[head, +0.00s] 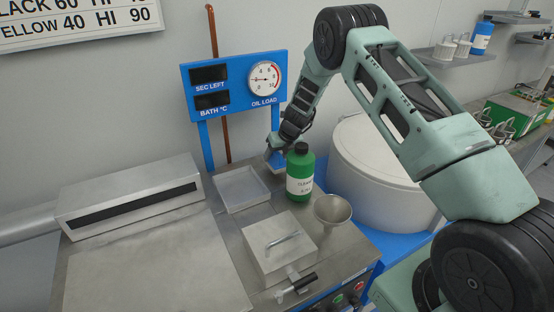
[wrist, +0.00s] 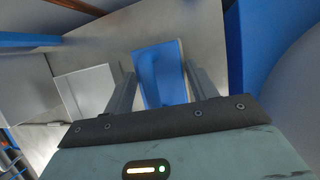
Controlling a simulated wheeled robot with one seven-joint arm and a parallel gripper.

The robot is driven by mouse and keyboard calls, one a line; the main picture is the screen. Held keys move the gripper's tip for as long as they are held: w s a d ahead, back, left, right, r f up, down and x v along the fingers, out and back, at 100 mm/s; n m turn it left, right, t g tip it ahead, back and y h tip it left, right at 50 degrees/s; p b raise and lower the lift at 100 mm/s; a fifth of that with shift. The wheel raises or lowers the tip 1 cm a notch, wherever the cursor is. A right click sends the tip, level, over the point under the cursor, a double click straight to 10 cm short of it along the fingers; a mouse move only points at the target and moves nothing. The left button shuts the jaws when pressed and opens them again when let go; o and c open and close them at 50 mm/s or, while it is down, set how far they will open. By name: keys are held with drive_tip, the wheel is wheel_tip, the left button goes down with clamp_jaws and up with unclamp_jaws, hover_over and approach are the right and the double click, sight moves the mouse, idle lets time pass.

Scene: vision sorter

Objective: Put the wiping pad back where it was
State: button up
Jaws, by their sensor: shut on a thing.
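The wiping pad is a flat blue rectangle (wrist: 160,80) between the two fingers in the wrist view. My gripper (wrist: 161,72) is shut on it, pointing down over the bare steel counter. In the head view my gripper (head: 275,158) is low at the back of the counter, behind the green bottle and right of the shallow tray; the bottle partly hides the area. I cannot tell whether the pad touches the counter.
The green bottle (head: 300,175) and a metal funnel (head: 332,212) stand close in front. The shallow tray (head: 262,203) is left, a lidded steel box (head: 265,255) nearer. A large white drum (head: 375,185) stands right. The blue gauge panel (head: 226,103) rises behind.

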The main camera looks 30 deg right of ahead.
drive_tip(key=shift+f, duration=1.3)
drive_tip(key=o, duration=1)
drive_tip(key=shift+c, duration=0.2)
